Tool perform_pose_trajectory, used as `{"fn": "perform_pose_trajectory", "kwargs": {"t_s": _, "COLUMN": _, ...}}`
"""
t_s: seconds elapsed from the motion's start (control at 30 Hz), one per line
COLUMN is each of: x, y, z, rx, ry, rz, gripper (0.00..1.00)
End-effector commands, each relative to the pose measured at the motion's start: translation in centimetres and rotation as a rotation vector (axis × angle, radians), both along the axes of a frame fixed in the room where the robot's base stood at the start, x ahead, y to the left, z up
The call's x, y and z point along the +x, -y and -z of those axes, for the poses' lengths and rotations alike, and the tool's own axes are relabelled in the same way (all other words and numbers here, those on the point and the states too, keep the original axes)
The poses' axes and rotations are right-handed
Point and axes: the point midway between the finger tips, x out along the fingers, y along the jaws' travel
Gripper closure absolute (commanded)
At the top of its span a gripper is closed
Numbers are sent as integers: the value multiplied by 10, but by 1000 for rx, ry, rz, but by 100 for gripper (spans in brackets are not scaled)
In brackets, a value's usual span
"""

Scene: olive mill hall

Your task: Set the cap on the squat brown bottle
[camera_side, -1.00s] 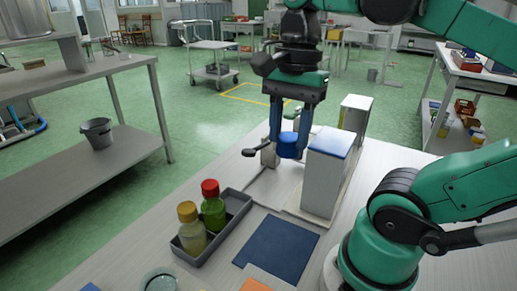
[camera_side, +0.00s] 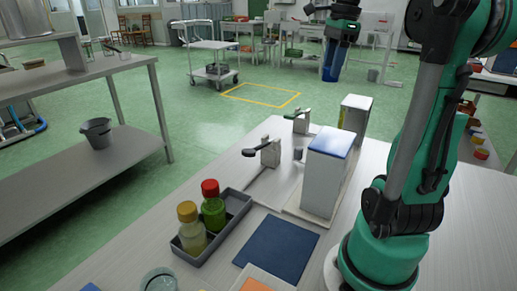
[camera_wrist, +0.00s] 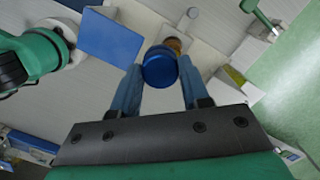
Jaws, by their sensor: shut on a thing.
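My gripper (camera_side: 333,62) is raised high above the far part of the table in the side view, pointing down. It is shut on a blue round cap (camera_wrist: 160,68), seen between the blue fingertips in the wrist view; it also shows at the finger ends in the side view (camera_side: 330,74). A small brown round thing (camera_wrist: 174,45), likely the squat brown bottle, shows just past the cap, which partly hides it. In the side view I cannot see it; the white box may hide it. The cap is well above the table.
A tall white box with a blue top (camera_side: 325,172) stands near the middle, another white box (camera_side: 355,115) behind. Two lever posts (camera_side: 270,152) (camera_side: 301,120) stand to their left. A grey tray (camera_side: 238,204) holds a red-capped green bottle and a yellow-capped bottle. A blue mat (camera_side: 277,249) lies in front.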

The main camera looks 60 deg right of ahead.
Motion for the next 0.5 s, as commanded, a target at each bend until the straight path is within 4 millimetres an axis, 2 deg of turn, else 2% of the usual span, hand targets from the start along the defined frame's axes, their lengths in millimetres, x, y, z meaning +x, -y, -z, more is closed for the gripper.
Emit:
{"fn": "perform_pose_trajectory", "kwargs": {"t_s": 0.03, "x": -6, "y": 12, "z": 2, "rx": 0, "ry": 0, "rz": 44, "gripper": 100}}
{"fn": "perform_pose_trajectory", "kwargs": {"t_s": 0.23, "x": -29, "y": 47, "z": 8, "rx": 0, "ry": 0, "rz": 170, "gripper": 100}}
{"fn": "perform_pose_trajectory", "kwargs": {"t_s": 0.5, "x": -27, "y": 45, "z": 47, "rx": -1, "ry": 1, "rz": 160, "gripper": 100}}
